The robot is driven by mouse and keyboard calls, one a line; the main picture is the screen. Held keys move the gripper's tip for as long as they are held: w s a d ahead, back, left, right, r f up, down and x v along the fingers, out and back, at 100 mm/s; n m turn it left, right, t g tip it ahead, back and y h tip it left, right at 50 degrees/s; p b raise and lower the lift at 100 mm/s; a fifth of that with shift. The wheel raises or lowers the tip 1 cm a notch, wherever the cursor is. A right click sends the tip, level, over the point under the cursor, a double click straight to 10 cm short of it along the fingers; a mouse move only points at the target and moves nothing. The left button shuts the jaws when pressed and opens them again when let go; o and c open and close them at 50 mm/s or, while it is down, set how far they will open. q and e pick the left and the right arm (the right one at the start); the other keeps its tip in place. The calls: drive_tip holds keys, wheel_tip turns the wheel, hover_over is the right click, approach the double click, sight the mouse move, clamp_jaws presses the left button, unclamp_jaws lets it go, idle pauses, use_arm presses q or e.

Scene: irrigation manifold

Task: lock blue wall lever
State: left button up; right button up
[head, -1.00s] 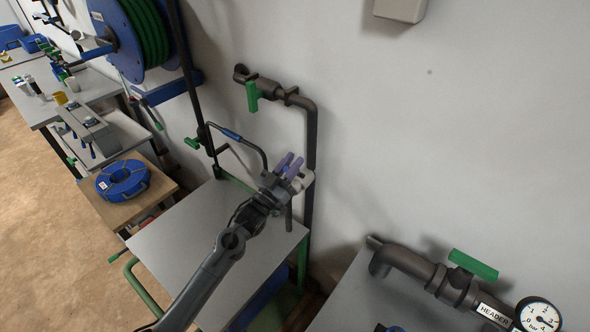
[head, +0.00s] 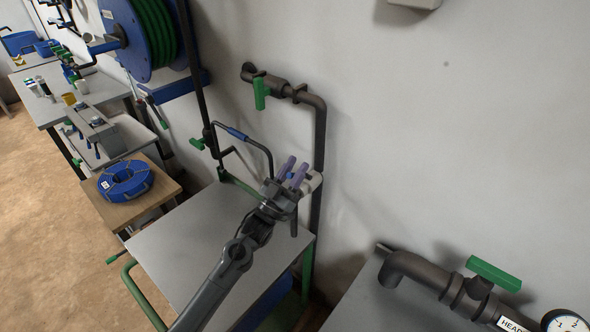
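My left gripper (head: 293,171) is in front of the vertical wall pipe, over the back of the grey table. Its two purplish fingers point up toward the wall, with a narrow gap between them and nothing seen in it. A dark bent bar with a blue sleeve (head: 237,133) is up and left of the gripper; its lower end runs down close behind the gripper. I cannot tell whether they touch. It is the most lever-like blue part by the wall. A pale fitting (head: 314,181) on the pipe is partly hidden by the gripper. My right gripper is not in view.
A dark wall pipe (head: 319,135) with a green handle (head: 260,93) rises behind the gripper. The grey table (head: 180,245) below is clear. A hose reel (head: 135,35) and blue coil (head: 125,180) are left. A header pipe with green handle (head: 493,272) is right.

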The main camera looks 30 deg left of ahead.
use_arm(q)
drive_tip(key=shift+o, duration=0.7)
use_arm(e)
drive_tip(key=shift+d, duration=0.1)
use_arm(q)
drive_tip(key=shift+s+f, duration=0.1)
drive_tip(key=v, duration=1)
drive_tip(key=shift+s+p, duration=0.25)
drive_tip(key=shift+p, duration=0.2)
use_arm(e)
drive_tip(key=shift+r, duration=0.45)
use_arm(q)
drive_tip(key=shift+a+f, duration=0.1)
drive_tip(key=shift+f, duration=0.05)
drive_tip(key=shift+c, duration=0.4)
